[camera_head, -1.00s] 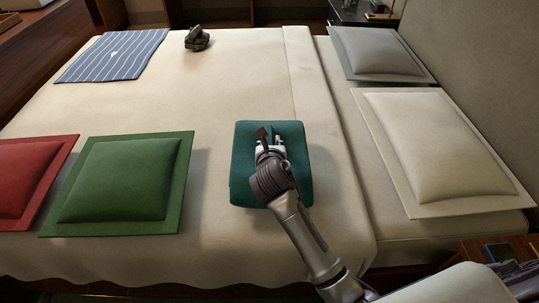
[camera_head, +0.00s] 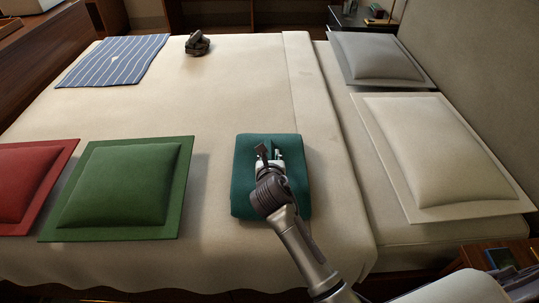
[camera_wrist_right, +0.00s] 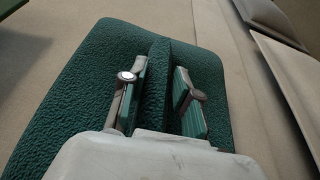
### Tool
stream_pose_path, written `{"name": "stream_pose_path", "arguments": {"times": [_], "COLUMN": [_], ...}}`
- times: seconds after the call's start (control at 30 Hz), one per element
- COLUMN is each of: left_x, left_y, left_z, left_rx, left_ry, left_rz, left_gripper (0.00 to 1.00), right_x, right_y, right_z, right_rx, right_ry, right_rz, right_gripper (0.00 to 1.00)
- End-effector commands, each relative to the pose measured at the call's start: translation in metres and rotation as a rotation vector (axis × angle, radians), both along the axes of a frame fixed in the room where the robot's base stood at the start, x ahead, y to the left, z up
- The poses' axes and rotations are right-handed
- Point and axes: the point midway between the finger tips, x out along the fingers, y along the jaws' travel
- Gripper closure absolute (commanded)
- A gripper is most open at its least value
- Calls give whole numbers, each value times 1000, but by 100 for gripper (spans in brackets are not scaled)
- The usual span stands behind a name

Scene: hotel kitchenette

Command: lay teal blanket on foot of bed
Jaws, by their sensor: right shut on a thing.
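The teal blanket (camera_head: 242,190) is a folded, thick rectangle over the near side of the bed (camera_head: 225,95), right of the green cushion and left of the turned-down sheet. I cannot tell whether it rests fully on the bed. My right gripper (camera_head: 270,155) comes down on it from above. In the right wrist view my right gripper (camera_wrist_right: 160,85) is shut on a raised fold of the blanket (camera_wrist_right: 75,85). The foot of the bed is at the left, opposite the headboard. My left gripper is not in view.
A green cushion (camera_head: 120,185) and a red cushion (camera_head: 28,185) lie at the near left. A striped blue cloth (camera_head: 115,60) and a dark object (camera_head: 197,43) lie at the far side. Two pillows lie at the head. The bed's middle is clear.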

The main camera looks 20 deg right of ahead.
Motion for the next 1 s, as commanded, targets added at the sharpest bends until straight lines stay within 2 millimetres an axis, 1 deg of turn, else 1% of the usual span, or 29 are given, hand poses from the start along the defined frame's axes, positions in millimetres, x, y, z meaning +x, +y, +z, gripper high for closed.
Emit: {"name": "stream_pose_path", "arguments": {"times": [0.23,0.37,0.4,0.53,0.57,0.93,1.0], "left_x": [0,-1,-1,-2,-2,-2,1], "left_y": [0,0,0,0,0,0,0], "left_z": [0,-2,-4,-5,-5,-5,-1], "left_rx": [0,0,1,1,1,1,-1], "left_ry": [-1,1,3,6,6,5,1], "left_rz": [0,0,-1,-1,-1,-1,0], "left_gripper": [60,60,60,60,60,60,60], "right_x": [1,1,0,0,0,0,0], "right_y": [0,0,0,0,0,0,0], "right_z": [2,-1,-4,-4,-4,-4,-4], "right_rx": [-1,-2,-1,0,0,0,1], "right_ry": [-4,-4,0,0,0,-1,-1], "right_rz": [1,1,0,1,1,1,0], "right_gripper": [100,100,68,46,44,44,44]}}
